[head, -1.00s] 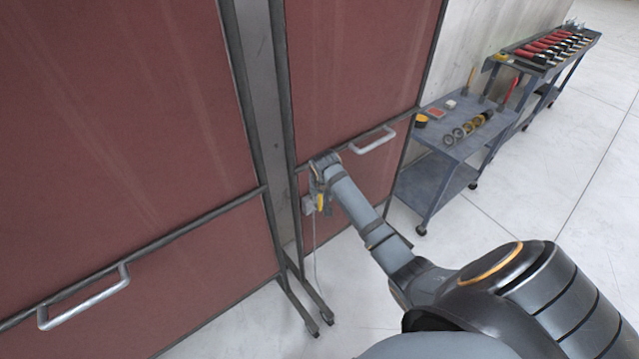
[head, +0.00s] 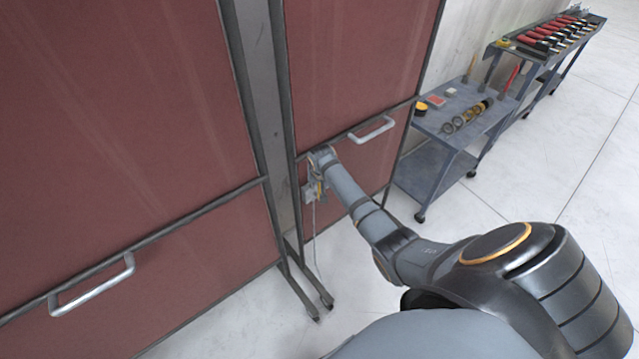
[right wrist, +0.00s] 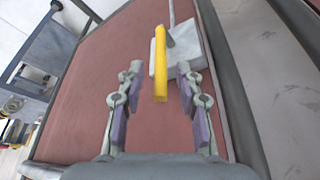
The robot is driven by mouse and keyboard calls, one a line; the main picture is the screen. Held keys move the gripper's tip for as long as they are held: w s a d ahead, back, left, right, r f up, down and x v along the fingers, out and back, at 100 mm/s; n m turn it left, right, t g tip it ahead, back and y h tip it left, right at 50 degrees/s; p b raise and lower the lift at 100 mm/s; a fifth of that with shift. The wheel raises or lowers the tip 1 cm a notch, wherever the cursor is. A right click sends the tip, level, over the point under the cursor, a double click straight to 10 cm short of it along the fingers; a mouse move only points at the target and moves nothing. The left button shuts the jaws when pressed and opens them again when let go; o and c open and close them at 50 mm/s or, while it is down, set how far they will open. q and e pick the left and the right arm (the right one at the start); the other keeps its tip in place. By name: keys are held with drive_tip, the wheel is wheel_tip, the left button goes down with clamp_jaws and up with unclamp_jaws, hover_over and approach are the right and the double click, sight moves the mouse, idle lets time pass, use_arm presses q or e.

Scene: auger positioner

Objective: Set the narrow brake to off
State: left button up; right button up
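The brake's yellow lever (right wrist: 160,62) shows in the right wrist view, standing out from a pale grey box (right wrist: 184,55) on the dark red panel (right wrist: 85,90). My right gripper (right wrist: 158,72) is open, with one finger on each side of the lever. Gaps show between the lever and both fingers. In the head view my right gripper (head: 317,184) is at the grey box (head: 308,196), low on the right-hand panel; it hides most of the lever. I cannot read any on or off marking. My left gripper is not in view.
A tool cart (head: 432,172) stands to the right. The floor is clear.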

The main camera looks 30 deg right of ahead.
drive_tip(key=shift+c, duration=0.3)
clamp_jaws()
